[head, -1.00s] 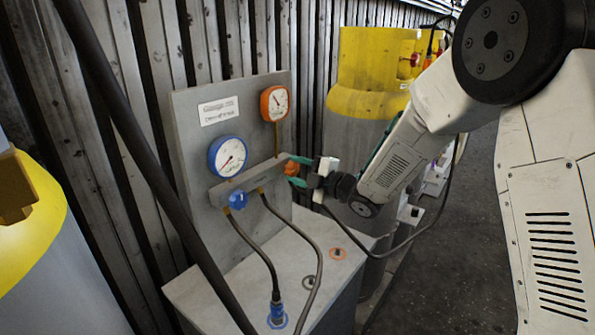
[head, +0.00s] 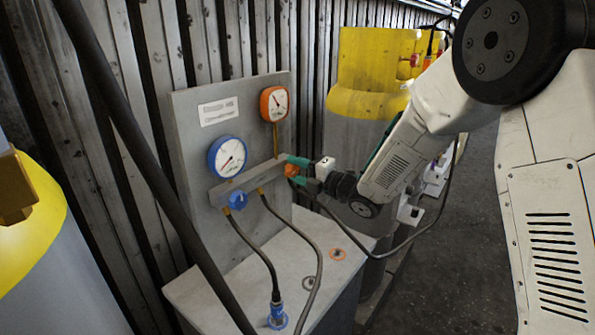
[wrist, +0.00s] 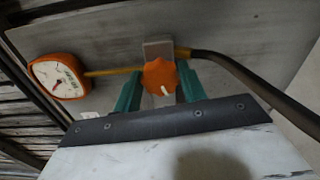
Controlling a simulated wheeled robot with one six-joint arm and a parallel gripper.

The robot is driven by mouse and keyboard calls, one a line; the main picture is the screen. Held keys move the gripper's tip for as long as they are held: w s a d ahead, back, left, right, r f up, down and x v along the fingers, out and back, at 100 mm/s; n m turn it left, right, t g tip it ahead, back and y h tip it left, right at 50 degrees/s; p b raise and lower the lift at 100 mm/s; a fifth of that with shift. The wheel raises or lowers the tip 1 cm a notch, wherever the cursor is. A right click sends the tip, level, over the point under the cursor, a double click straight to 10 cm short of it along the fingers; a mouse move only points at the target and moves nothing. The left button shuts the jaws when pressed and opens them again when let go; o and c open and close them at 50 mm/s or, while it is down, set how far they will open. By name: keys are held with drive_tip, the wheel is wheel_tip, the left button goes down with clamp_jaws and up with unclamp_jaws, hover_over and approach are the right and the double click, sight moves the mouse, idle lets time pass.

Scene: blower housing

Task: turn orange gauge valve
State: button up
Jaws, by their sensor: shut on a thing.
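The orange valve knob (head: 291,170) sits at the right end of the grey manifold bar on the upright panel. My gripper (head: 297,171) reaches it from the right, with its green fingers shut on the knob. In the wrist view, the knob (wrist: 159,75) is between the two fingers and its white mark points down and slightly right. The orange-rimmed gauge (head: 274,104) is above the knob, joined by a thin yellowish pipe. It also shows at left in the wrist view (wrist: 60,77).
A blue gauge (head: 227,157) and blue knob (head: 238,200) are left of the orange knob. Dark hoses hang from the manifold bar (head: 222,193) to the grey bench top (head: 235,265). A yellow-topped cylinder (head: 365,95) stands behind my arm. A dark diagonal pole crosses at left.

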drive_tip(key=shift+s+f, duration=0.1)
drive_tip(key=o, duration=1)
drive_tip(key=shift+c, duration=0.2)
drive_tip(key=v, duration=0.7)
drive_tip(key=shift+s+d, duration=0.25)
drive_tip(key=shift+d, duration=0.05)
